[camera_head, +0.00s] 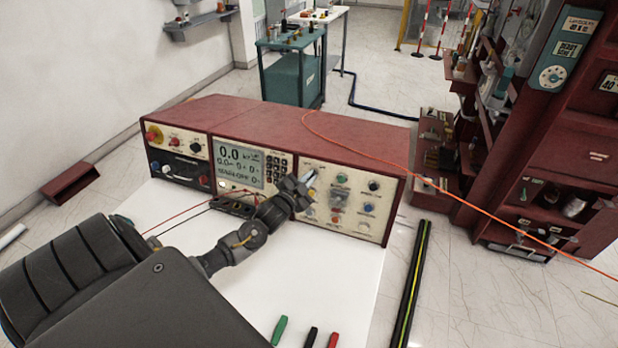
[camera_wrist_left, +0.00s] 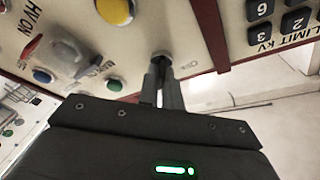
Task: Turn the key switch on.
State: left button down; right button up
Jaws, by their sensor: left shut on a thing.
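The key switch (camera_wrist_left: 159,56) shows in the left wrist view as a small dark round part on the cream panel, mostly covered by my fingertips. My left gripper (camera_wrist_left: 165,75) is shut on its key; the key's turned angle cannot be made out. In the head view my left gripper (camera_head: 304,190) is at the left edge of the right-hand control panel (camera_head: 342,222), and it hides the key switch there. My right gripper is not in view.
The red console (camera_head: 290,128) has a meter display (camera_head: 240,165) left of the gripper. Red and black leads cross the white tabletop (camera_head: 310,275), with green, black and red handles in front.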

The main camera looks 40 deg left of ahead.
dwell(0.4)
pick_arm(q)
jog(key=c, duration=1.6)
grip_release()
jog(key=shift+s+d+b, duration=0.2)
jog(key=shift+s+b, duration=0.25)
jog(key=shift+s, duration=1.35)
jog(key=shift+s+d+b, duration=0.15)
jog(key=shift+s+b, duration=0.25)
jog(key=shift+s, duration=1.4)
jog(key=shift+s+d+b, duration=0.2)
jog(key=shift+s+b, duration=0.25)
jog(key=shift+s, duration=1.35)
